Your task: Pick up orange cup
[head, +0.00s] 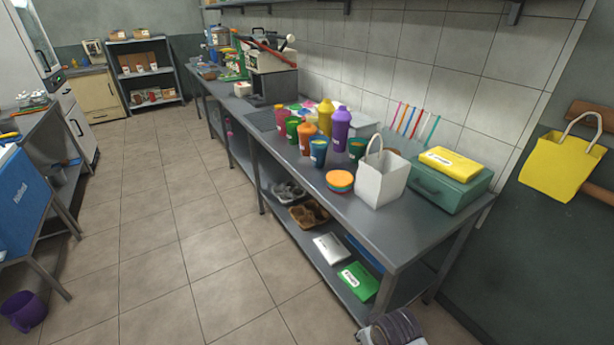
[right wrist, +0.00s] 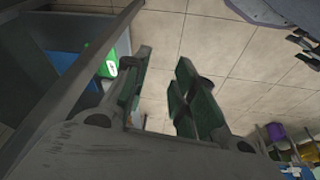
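The orange cup (head: 306,140) stands upright on the long grey metal table (head: 416,226), among several other coloured cups. A dark blue cup (head: 318,152) stands close in front of it and to its right. My right gripper (right wrist: 163,80) shows in the right wrist view with its two green-padded fingers apart and only floor between them. It is empty, and the orange cup does not show in that view. In the head view, part of my right arm shows low at the bottom edge, below table height and far from the cup.
Purple (head: 341,130) and yellow (head: 325,117) bottles stand behind the cups. An orange-topped bowl (head: 340,181), a white bag (head: 381,180) and a green case (head: 446,187) stand to the right. A lower shelf holds trays and a green packet (head: 358,282). Tiled floor (head: 170,235) is clear left of the table.

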